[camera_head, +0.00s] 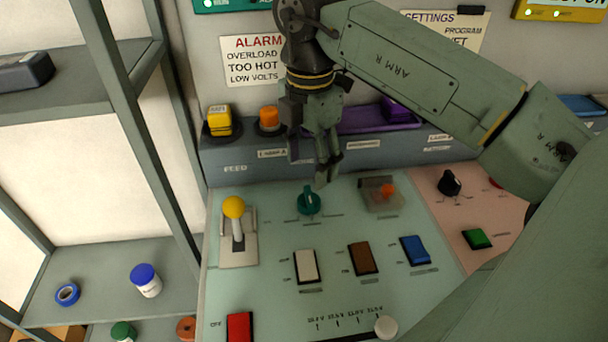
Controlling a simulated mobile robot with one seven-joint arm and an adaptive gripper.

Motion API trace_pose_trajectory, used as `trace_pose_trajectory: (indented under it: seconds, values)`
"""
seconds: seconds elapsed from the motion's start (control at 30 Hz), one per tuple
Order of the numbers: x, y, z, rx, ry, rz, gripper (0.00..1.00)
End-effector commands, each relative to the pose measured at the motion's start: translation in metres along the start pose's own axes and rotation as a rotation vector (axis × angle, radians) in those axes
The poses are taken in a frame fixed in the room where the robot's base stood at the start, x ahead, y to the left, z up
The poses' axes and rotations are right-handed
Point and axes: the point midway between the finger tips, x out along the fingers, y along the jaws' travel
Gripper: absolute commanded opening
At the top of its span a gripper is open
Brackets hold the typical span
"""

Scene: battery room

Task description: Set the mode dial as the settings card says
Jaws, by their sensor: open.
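A teal-green dial (309,201) sits on the pale green panel, and a black dial (449,183) sits on the pink panel to its right. Their labels are too small to read, so I cannot tell which is the mode dial. The settings card (468,38) is on the back wall; my arm covers much of it, and only "SETTINGS" and "PROGRAM" can be partly read. My gripper (322,172) points down above and just behind the teal-green dial. It is open, holds nothing and appears apart from the dial.
A yellow-knobbed lever (234,208) stands left of the teal-green dial; an orange switch under a clear cover (382,194) is on its right. White, brown and blue rockers (415,250) lie in front. A raised grey ledge (235,155) runs behind. Shelves are at left.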

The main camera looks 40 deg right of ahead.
Motion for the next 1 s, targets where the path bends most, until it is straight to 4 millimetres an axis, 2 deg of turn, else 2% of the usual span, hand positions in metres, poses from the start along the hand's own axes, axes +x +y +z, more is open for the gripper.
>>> trace_pose_trajectory:
  seconds: [0.03, 0.2, 0.4, 0.53, 0.77, 1.0]
  values:
    - [0.013, 0.000, -0.001, -0.002, 0.002, 0.000, 0.58]
    - [0.047, 0.001, -0.001, -0.002, 0.003, 0.002, 0.58]
    - [0.080, 0.001, -0.001, -0.002, 0.002, 0.001, 0.58]
    - [0.087, 0.001, -0.001, -0.003, 0.002, 0.002, 0.58]
    - [0.087, 0.001, -0.001, -0.003, 0.001, 0.002, 0.58]
    - [0.087, 0.001, -0.001, -0.002, 0.001, 0.002, 0.43]
